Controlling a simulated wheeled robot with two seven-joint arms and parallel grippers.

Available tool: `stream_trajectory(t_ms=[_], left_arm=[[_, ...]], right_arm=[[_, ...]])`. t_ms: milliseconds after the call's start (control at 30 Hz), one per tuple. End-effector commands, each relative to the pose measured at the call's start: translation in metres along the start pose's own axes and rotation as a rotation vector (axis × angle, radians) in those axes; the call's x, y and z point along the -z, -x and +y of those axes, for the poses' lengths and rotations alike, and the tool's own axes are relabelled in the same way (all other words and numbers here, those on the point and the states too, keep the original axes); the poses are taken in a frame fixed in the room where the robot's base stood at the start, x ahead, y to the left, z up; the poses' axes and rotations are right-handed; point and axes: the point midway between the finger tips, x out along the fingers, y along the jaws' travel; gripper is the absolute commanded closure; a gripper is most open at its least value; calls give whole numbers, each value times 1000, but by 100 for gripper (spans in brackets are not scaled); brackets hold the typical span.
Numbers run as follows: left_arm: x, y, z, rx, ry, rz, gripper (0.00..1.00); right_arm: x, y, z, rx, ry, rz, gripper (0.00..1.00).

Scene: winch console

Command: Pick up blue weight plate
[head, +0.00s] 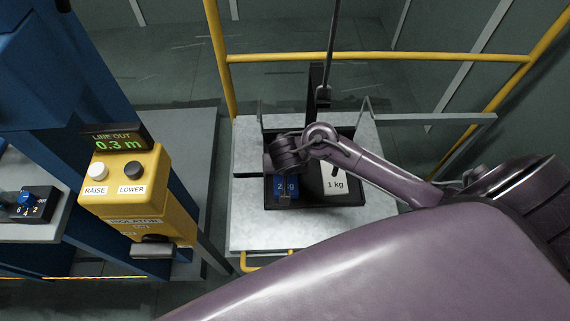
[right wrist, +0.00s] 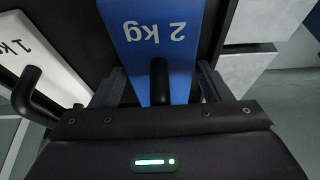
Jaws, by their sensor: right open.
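The blue weight plate (head: 292,187), marked 2 kg, stands in a black tray (head: 309,204) on the grey platform. In the right wrist view the blue plate (right wrist: 152,40) fills the middle, with a black handle on its face. I cannot tell whether the fingers touch anything. In the head view my right gripper (head: 286,170) is above the blue plate and partly hides it. My left gripper is out of view.
A white 1 kg plate (head: 342,182) with its own black handle is close beside the blue one. A yellow control box (head: 130,190) with RAISE and LOWER buttons stands left, its display (head: 117,142) reading 0.3 m. Yellow rails (head: 380,57) and a hanging line are behind the platform.

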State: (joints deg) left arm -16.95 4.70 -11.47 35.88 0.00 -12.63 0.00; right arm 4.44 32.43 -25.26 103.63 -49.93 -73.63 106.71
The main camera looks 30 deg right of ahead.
Motion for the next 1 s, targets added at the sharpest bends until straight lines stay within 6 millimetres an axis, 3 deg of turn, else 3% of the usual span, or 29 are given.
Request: stream_trajectory(t_ms=[67,600,1000], left_arm=[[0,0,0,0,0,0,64],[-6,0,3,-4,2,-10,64],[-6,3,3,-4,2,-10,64]], right_arm=[[0,1,0,0,0,0,29],[0,1,0,0,1,0,98],[6,5,-1,4,-3,7,100]])
